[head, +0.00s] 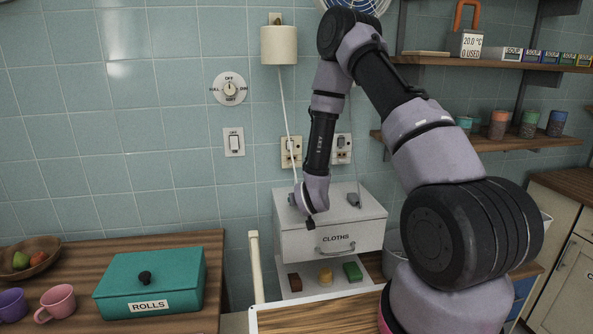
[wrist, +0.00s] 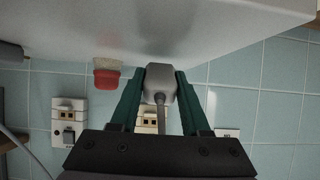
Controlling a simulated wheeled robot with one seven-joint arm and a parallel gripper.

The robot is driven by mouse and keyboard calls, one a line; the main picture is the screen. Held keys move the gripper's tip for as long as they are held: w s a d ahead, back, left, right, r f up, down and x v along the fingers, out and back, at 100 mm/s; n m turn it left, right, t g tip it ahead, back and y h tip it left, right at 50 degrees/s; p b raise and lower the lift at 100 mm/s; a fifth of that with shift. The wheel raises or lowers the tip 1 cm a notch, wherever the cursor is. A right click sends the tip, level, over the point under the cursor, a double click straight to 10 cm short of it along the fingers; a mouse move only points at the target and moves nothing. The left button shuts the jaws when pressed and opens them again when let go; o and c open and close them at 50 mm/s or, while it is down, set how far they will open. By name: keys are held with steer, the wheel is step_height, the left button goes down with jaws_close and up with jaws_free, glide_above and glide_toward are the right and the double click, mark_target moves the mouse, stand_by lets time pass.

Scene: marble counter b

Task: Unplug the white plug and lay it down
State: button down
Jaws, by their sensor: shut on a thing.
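My gripper (wrist: 160,98) is shut on the white plug (wrist: 159,76), which looks pale grey in the wrist view and sits between the two green fingers with its cord running back toward the palm. In the head view the white cord (head: 286,115) hangs from the lamp down to my gripper, and the arm hides the plug. The left wall socket (head: 290,152) shows bare slots in the wrist view (wrist: 151,119). The plug is beside the top of the white drawer unit (head: 335,202); I cannot tell whether it touches.
A dark grey plug-like thing (head: 353,200) lies on the unit's top at right. A red and cream thing (wrist: 107,74) is near the plug. The right socket (wrist: 69,122) holds a dark plug. A teal box (head: 150,284) stands on the left counter.

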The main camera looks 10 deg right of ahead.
steer(key=shift+f, duration=0.5)
steer(key=shift+c, duration=1.5)
jaws_free()
steer(key=v, duration=1)
steer(key=s+d+r+m+g, duration=0.1)
steer(key=d+r+m, duration=0.1)
steer(key=r, duration=0.8)
steer(key=s+d+r+m+g, duration=0.1)
steer(key=d+r, duration=0.1)
steer(key=r, duration=0.9)
steer(key=s+d+r+g+y, duration=0.1)
steer(key=s+r, duration=0.6)
steer(key=s, duration=0.3)
steer(key=s+d+r+m+g+y, duration=0.1)
steer(key=s+r, duration=0.5)
steer(key=s, duration=0.5)
steer(key=shift+s+d+r+g, duration=0.3)
steer(key=shift+d+r+g, duration=0.1)
